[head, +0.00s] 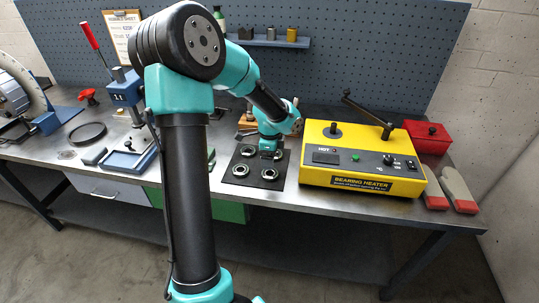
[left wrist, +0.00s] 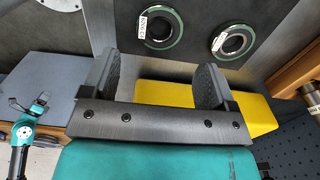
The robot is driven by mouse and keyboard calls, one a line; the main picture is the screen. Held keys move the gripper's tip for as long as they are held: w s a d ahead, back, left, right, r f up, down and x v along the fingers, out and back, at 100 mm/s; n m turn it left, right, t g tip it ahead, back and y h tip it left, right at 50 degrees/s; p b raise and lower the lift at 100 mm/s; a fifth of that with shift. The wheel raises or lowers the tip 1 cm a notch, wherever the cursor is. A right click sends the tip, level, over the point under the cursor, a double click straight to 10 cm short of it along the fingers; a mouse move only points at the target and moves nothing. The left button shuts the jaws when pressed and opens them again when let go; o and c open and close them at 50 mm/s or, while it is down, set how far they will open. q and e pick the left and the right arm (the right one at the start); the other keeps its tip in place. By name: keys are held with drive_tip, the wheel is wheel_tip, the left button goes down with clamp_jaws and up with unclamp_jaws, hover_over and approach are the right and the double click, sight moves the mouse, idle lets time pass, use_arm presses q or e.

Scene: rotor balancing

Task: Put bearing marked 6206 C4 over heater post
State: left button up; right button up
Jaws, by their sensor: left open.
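Several bearings lie on a dark mat (head: 234,181), each in its own place; one bearing (head: 240,170) is at the front left and another (head: 270,174) at the front right. My left gripper (head: 268,153) is low over the mat's back part and hides some of it. In the left wrist view the gripper (left wrist: 157,82) is open, with nothing between its fingers. Two ring bearings, one on the left (left wrist: 160,25) and one on the right (left wrist: 232,42), lie beyond the fingers with small labels, too small to read surely. The heater post (head: 333,129) stands bare on the yellow bearing heater (head: 322,172).
A black bar (head: 362,110) rises slantwise on the heater. A red box (head: 427,136) and gloves (head: 457,188) are to its right. A blue press (head: 125,90) and a black ring (head: 87,133) are at the left. A perforated panel (head: 380,50) closes the back.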

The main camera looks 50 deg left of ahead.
sight(270, 176)
use_arm(q)
drive_tip(key=shift+f, duration=3.75)
drive_tip(key=shift+c, duration=0.5)
drive_tip(key=c, duration=0.6)
drive_tip(key=shift+r, duration=3)
drive_tip(key=shift+c, duration=0.3)
drive_tip(key=shift+w, duration=0.1)
